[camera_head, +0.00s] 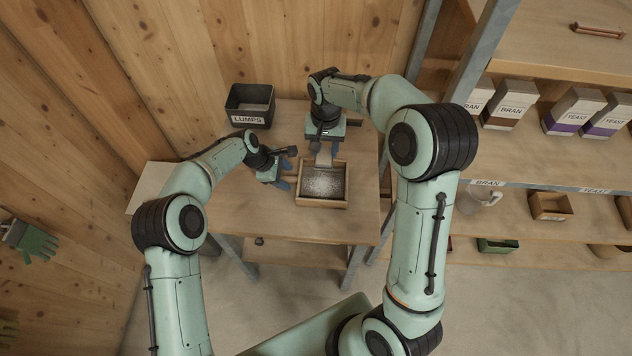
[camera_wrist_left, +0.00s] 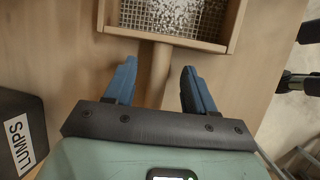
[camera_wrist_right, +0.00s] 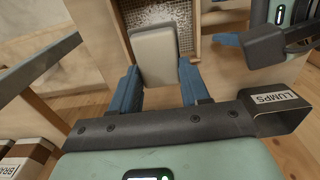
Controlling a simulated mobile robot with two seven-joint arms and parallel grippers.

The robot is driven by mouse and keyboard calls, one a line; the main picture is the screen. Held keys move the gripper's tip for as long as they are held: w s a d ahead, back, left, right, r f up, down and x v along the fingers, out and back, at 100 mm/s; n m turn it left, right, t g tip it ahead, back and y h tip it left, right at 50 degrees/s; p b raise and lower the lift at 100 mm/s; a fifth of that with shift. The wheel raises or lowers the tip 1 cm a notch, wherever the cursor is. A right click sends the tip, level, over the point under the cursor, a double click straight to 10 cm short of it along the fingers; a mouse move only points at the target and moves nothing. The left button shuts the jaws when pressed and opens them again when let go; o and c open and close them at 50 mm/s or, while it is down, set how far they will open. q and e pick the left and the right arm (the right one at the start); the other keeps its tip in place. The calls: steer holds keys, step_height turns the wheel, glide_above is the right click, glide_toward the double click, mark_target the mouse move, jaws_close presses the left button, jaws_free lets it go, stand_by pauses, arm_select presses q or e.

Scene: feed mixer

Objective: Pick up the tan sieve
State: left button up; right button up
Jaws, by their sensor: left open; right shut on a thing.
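The tan sieve (camera_head: 322,204) is a shallow wooden-framed box with a mesh floor, lying on the table. Its short tan handle (camera_wrist_left: 158,78) points toward my left gripper (camera_wrist_left: 158,70). My left gripper is open, with one blue finger on each side of the handle and gaps on both sides. My right gripper (camera_head: 325,148) is shut on a pale grey flat scraper (camera_wrist_right: 155,55). The scraper overlaps the sieve's far edge in the head view; I cannot tell whether it touches. Speckled pale material (camera_head: 322,181) covers part of the mesh.
A black bin labelled LUMPS (camera_head: 249,104) stands at the table's back left. The wooden table (camera_head: 340,228) has bare room in front of the sieve. Shelves with BRAN (camera_head: 508,101) and YEAST (camera_head: 572,110) cartons are at the right. A wooden wall stands close behind.

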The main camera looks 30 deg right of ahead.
arm_select(q)
steer(key=shift+x, duration=1.05)
jaws_close()
steer(key=shift+r, duration=0.2)
step_height(320, 180, up, 10)
steer(key=shift+f, duration=0.15)
